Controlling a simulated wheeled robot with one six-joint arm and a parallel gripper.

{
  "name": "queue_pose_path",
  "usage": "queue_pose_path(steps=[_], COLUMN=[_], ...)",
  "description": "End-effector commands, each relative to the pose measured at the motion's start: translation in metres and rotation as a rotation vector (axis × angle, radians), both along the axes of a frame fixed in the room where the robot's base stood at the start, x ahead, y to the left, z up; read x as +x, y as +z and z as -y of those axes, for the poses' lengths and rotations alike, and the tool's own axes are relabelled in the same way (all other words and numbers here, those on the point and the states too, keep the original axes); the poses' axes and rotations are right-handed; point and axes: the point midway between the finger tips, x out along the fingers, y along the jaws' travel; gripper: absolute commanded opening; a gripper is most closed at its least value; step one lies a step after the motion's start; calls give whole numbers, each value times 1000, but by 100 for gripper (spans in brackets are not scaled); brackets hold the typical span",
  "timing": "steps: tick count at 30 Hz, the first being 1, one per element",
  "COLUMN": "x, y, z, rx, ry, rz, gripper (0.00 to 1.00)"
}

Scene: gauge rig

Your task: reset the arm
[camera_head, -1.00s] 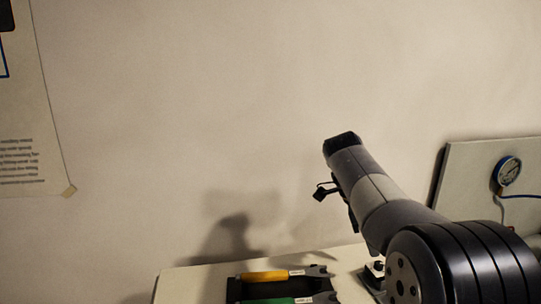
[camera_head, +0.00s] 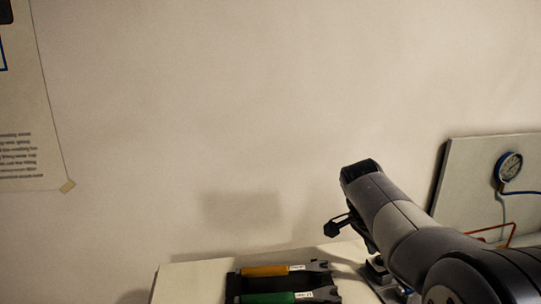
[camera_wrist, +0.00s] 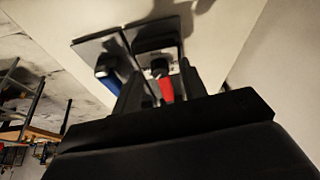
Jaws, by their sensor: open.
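My arm (camera_head: 400,222) rises from the lower right in the head view, its elbow up beside the bench. My gripper (camera_wrist: 160,88) shows in the wrist view as two dark fingers standing apart, open. I cannot tell how far these are from the fingertips. No object is seen held. The fingers cannot be made out in the head view.
A yellow-handled tool (camera_head: 265,270) and a green-handled tool (camera_head: 268,298) lie in a dark holder on the pale bench (camera_head: 190,278). A gauge (camera_head: 509,167) is on a grey panel (camera_head: 470,180) at right, with blue and red lines. The wall at upper middle is clear.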

Motion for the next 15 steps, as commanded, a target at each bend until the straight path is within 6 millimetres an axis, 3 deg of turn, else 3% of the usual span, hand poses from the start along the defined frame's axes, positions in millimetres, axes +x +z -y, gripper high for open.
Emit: queue_pose_path(steps=[15], x=[-3], y=[0], z=[2], rx=[0], ry=[369], rz=[2], gripper=[40])
